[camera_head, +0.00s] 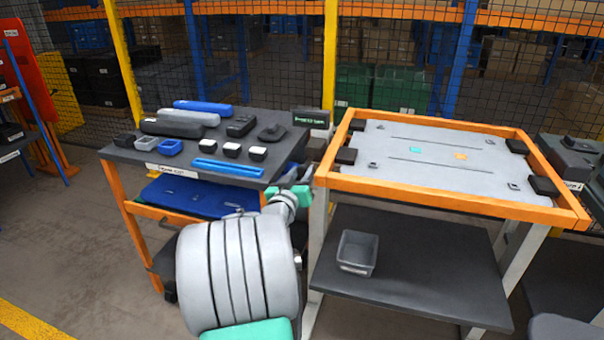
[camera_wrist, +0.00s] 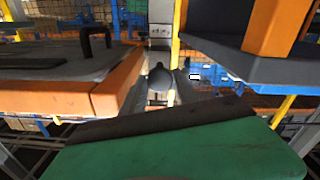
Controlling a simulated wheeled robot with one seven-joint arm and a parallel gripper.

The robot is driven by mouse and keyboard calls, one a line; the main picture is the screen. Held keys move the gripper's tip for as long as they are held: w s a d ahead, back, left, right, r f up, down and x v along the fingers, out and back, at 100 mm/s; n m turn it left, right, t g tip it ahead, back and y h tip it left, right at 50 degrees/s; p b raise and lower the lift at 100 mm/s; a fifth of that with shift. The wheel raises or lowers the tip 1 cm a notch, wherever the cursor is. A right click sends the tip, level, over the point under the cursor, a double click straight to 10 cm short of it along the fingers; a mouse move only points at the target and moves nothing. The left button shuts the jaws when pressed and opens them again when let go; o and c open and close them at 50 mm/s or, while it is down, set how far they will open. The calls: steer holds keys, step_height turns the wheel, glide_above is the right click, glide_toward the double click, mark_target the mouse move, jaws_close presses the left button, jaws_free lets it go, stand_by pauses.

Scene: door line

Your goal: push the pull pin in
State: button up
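In the wrist view a wide green part of my gripper fills the bottom of the picture. Beyond it a dark rounded knob (camera_wrist: 159,78) shows in the middle, with pale grey shapes beside it. It may be the pull pin, but I cannot tell for sure. I cannot tell whether my gripper touches it, or how far its fingers are apart. No pull pin can be made out in the head view.
The right table (camera_head: 345,184) has an orange rim and a grey panel with black blocks at its corners. A grey bin (camera_head: 357,252) stands on its lower shelf. The left table (camera_head: 128,157) holds dark boxes, blue bars and small trays. A mesh fence (camera_head: 270,60) stands behind.

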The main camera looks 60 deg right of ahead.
jaws_close()
stand_by(1.1)
